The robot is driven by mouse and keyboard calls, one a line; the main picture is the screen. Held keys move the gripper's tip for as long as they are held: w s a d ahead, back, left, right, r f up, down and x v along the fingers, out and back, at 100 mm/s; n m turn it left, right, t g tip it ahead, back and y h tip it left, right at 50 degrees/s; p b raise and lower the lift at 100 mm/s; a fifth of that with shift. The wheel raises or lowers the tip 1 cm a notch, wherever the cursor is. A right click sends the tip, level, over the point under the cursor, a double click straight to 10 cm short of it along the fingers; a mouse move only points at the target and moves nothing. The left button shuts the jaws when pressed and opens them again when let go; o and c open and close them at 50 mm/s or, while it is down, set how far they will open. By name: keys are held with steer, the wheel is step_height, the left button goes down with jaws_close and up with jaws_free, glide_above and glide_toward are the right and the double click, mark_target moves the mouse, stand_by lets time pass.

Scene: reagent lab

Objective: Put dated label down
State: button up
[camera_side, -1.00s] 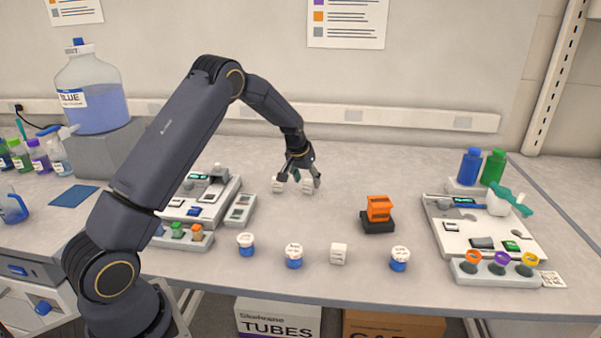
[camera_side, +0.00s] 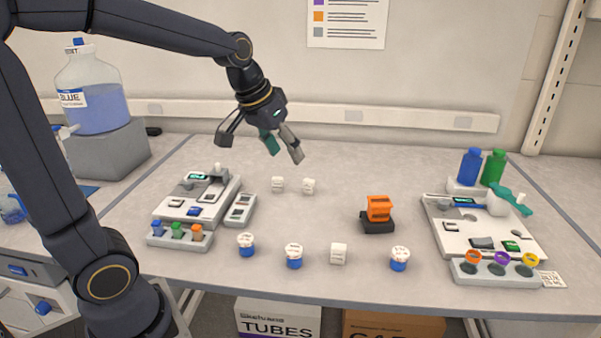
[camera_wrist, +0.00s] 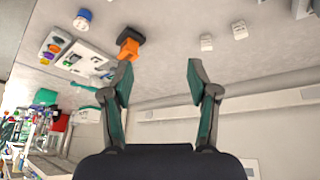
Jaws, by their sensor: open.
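Two small white blocks with dark print stand at the back middle of the bench in the side view, a left one (camera_side: 277,185) and a right one (camera_side: 308,187). A third white block (camera_side: 338,254) stands near the front. The print is too small to tell which is the dated label. My gripper (camera_side: 262,148) is open and empty, in the air above and to the left of the two back blocks, touching nothing. In the wrist view the spread fingers (camera_wrist: 160,75) have nothing between them, and two white blocks (camera_wrist: 207,43) lie beyond them.
An orange piece (camera_side: 379,208) sits on a black base right of centre. Several blue-and-white jars (camera_side: 294,258) line the front. Equipment stations stand left (camera_side: 190,205) and right (camera_side: 470,235). The bench between the back blocks and the orange piece is clear.

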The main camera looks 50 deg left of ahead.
steer(key=s+d+f+m, duration=0.1)
steer(key=s+d, duration=0.2)
steer(key=s, duration=0.4)
steer(key=s+d+m, duration=0.1)
steer(key=s+d, duration=0.2)
steer(key=s, duration=0.5)
steer(key=shift+f, duration=0.35)
steer(key=shift+o, duration=0.4)
steer(key=shift+s, duration=0.1)
